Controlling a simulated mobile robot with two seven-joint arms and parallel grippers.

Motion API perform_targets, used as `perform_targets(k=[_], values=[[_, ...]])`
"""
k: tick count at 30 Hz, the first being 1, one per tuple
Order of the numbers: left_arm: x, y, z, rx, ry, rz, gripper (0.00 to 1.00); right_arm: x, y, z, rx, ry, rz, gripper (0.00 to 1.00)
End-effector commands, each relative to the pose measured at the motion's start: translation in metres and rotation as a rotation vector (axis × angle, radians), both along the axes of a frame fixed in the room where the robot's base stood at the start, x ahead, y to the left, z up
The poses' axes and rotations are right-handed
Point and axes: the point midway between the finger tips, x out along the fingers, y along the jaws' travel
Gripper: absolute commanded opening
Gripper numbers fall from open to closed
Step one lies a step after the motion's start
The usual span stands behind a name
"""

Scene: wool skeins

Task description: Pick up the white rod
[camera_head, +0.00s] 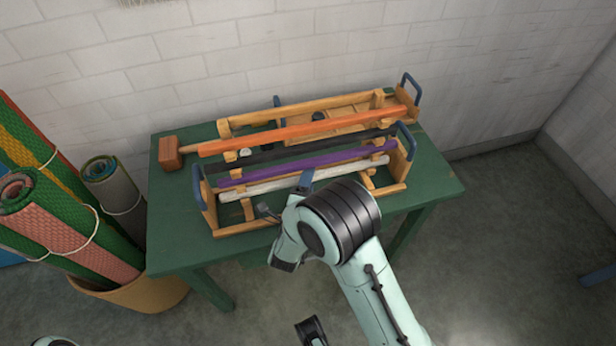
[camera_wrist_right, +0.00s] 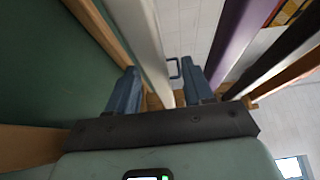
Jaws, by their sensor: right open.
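The white rod (camera_head: 262,187) lies at the front of a wooden rack (camera_head: 208,200) on the green table (camera_head: 440,187). My right gripper (camera_head: 286,196) is at the rod's middle, and its wrist covers part of the rod's front side. In the right wrist view the white rod (camera_wrist_right: 143,36) runs between the two blue fingers of the open gripper (camera_wrist_right: 160,88). The fingers stand on either side of it, and I cannot tell whether either touches it. My left gripper is not in view.
A purple rod (camera_head: 300,164) lies just behind the white one, then a black rod (camera_head: 275,154) and an orange rod (camera_head: 300,132). Rolled mats (camera_head: 60,220) stand in a basket at left.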

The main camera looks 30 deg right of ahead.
Motion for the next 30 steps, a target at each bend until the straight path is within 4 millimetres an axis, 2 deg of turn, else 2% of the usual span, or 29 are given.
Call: perform_targets(k=[4,13,15,18,30], values=[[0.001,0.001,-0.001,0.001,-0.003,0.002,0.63,0.014,-0.013,-0.001,-0.001,-0.001,-0.001,0.51],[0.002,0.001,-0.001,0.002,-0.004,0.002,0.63,0.017,-0.016,-0.001,-0.001,0.001,0.000,0.51],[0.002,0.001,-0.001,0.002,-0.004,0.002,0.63,0.017,-0.016,-0.001,-0.001,0.001,0.000,0.28],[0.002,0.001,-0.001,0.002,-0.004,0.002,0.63,0.017,-0.016,-0.001,-0.001,0.001,0.000,0.00],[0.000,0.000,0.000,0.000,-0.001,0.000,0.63,0.017,-0.016,0.004,0.000,0.000,0.000,0.00]])
